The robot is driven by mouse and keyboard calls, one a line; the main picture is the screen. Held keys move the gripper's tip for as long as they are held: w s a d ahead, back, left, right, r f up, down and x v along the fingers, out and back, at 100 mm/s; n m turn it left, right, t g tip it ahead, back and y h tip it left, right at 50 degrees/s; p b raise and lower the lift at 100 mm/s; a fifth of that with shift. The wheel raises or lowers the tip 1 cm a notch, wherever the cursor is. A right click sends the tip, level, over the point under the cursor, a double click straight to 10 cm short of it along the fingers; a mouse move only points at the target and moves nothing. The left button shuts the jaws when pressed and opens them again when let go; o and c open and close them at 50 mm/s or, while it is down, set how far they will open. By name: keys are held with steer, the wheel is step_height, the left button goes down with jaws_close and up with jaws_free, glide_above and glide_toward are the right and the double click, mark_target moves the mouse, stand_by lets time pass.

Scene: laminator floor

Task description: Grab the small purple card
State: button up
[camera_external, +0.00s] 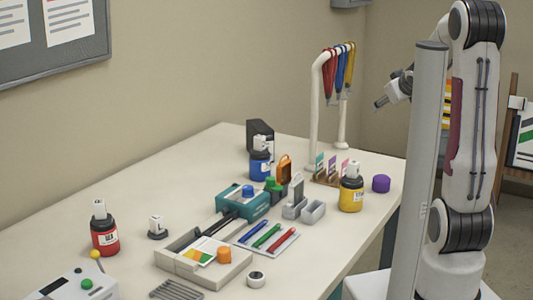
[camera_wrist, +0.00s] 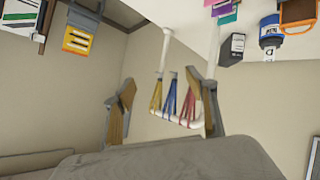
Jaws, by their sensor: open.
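The small purple card (camera_external: 331,168) stands upright in a brown card holder (camera_external: 326,180), between a teal card (camera_external: 319,162) and a pink card (camera_external: 345,166). The holder is near the right rear part of the table. My gripper (camera_external: 380,103) is raised in the air above and to the right of the holder, well apart from the cards. Coloured cards (camera_wrist: 225,11) are partly cut off at the top edge there.
The table's left rear is clear.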

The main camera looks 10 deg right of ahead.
steer(key=w+a+f+n+y, duration=0.1)
steer(key=w+f+n+y, duration=0.1)
steer(key=w+f, duration=0.3)
steer(key=n+g+y, duration=0.2)
steer(key=n+y, duration=0.2)
steer(key=y, duration=0.5)
glide_toward(332, 160)
steer(key=shift+x, duration=1.2)
steer(key=shift+w, duration=0.1)
steer(key=shift+x, duration=1.2)
steer(key=shift+w, duration=0.1)
